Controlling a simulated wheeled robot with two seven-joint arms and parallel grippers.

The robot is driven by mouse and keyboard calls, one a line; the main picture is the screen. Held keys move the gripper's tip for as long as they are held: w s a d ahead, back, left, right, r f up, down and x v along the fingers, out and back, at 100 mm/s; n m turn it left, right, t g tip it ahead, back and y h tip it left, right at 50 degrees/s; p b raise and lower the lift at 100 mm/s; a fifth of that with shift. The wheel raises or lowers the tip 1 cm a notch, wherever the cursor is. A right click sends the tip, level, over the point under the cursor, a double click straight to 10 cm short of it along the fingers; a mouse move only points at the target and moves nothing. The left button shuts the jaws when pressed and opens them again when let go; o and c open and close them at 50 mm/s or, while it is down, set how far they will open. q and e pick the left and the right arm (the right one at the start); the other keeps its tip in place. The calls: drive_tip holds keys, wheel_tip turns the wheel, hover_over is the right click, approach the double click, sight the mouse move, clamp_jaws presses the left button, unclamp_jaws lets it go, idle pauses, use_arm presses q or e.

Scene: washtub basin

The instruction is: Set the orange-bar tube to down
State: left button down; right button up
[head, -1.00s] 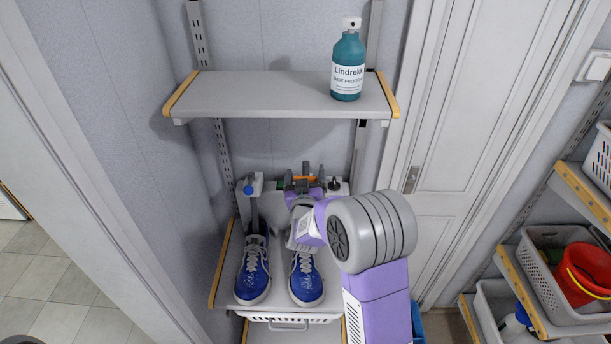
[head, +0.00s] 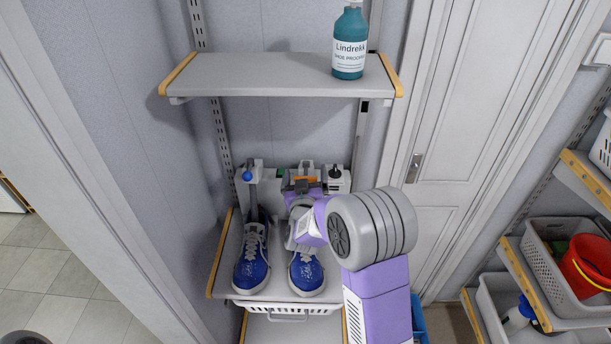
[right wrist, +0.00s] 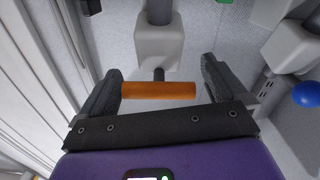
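The orange-bar tube's orange bar (head: 305,179) shows at the grey shoe-dryer unit behind the shoes. In the right wrist view the bar (right wrist: 158,91) lies crosswise in front of a grey tube fitting (right wrist: 159,45). My right gripper (head: 303,188) is at the bar, partly hidden by its own arm in the head view. Contact is not visible. My left gripper is not in view.
Two blue shoes (head: 251,262) stand on the lower shelf. A neighbouring tube with a blue knob (head: 248,176) rises at the left one. A teal bottle (head: 349,48) stands on the upper shelf (head: 265,75). A red bucket (head: 588,266) sits in a basket at right.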

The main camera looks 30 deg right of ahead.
drive_tip(key=v, duration=0.7)
drive_tip(key=shift+s+a, duration=0.15)
drive_tip(key=shift+s, duration=0.1)
idle(0.4)
